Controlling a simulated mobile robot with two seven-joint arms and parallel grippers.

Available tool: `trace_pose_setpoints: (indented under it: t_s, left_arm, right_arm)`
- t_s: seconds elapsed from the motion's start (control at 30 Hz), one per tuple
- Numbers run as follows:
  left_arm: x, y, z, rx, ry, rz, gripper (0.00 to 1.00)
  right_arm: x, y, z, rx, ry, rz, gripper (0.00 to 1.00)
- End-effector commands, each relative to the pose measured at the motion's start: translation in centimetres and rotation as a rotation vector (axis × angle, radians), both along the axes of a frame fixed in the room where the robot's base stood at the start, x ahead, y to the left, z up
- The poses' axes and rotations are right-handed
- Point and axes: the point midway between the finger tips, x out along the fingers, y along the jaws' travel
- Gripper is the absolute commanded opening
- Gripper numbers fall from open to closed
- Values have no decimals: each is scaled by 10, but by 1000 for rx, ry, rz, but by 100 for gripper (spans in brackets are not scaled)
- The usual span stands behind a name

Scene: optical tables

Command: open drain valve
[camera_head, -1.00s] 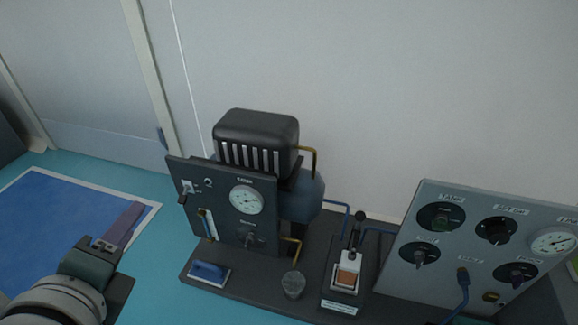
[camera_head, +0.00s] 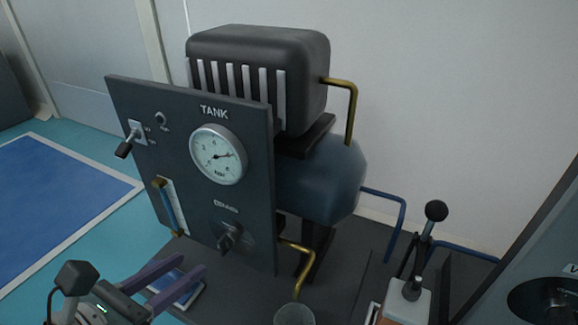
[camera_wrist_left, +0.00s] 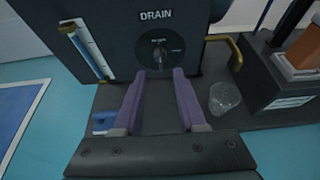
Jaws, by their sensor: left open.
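The drain valve (camera_wrist_left: 158,56) is a dark knob with a small handle, low on the dark tank panel under a DRAIN label. It also shows in the head view (camera_head: 230,238). My left gripper (camera_head: 188,268) is low in front of the panel, its two purple fingers apart. In the left wrist view the open fingers (camera_wrist_left: 160,75) point at the panel, with the valve handle between or just beyond their tips. I cannot tell whether they touch it. Nothing else is held. The right gripper is not seen.
A pressure gauge (camera_head: 218,154) and a toggle switch (camera_head: 130,138) sit higher on the panel. A clear cup (camera_wrist_left: 224,98) stands right of the fingers, below a brass drain pipe (camera_head: 300,256). A blue-topped block (camera_head: 180,290) lies under the gripper. A lever device (camera_head: 410,290) stands at right.

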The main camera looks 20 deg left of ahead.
Motion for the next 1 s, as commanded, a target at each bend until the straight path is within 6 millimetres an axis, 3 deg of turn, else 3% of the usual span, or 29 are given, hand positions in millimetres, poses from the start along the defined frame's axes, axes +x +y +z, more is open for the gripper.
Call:
trace_pose_setpoints:
  t_s: [0.3, 0.5, 0.87, 1.0]
  left_arm:
    - [55, -5, -25, -5, -5, 5, 40]
    - [78, -6, -33, -6, -3, 5, 40]
    - [84, -7, -33, -6, -1, 5, 40]
    - [83, -7, -33, -6, -1, 5, 25]
  right_arm:
    - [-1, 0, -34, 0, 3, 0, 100]
    - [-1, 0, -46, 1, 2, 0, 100]
    - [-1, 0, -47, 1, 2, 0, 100]
    - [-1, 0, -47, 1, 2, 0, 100]
